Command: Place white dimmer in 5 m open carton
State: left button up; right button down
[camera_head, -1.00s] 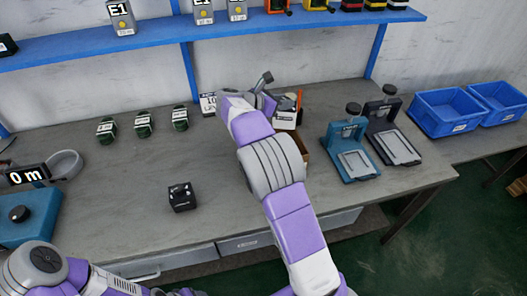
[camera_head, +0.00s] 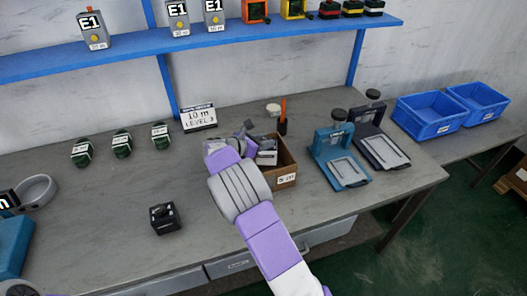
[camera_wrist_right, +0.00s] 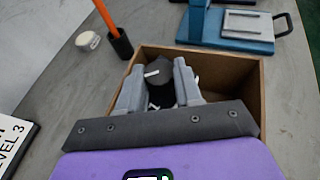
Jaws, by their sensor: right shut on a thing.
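The open cardboard carton (camera_head: 287,179) marked 5 m stands on the bench right of the middle. In the right wrist view, its brown walls (camera_wrist_right: 255,95) surround the fingertips on the far and right sides. My right gripper (camera_wrist_right: 160,92) is shut on the dimmer, whose dark round knob (camera_wrist_right: 160,72) with a white pointer shows between the fingers. In the head view, the dimmer's pale body (camera_head: 266,157) shows at the carton's opening, partly hidden by my right gripper (camera_head: 250,148). Whether it touches the carton floor cannot be told. My left gripper is out of view.
A 10 m level 3 sign (camera_head: 199,117) and a dark cup with an orange stick (camera_head: 283,120) stand behind. Teal (camera_head: 338,155) and black (camera_head: 380,140) press stands are right of the carton. A black block (camera_head: 165,217) sits front left.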

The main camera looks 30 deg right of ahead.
notch_tip(320, 180, down, 4)
jog(key=shift+r+b, duration=0.2)
jog(key=shift+b, duration=0.3)
jog(key=shift+f, duration=0.1)
jog(key=shift+f, duration=0.15)
jog(key=c, duration=0.8)
grip_release()
jog(key=shift+o, duration=0.2)
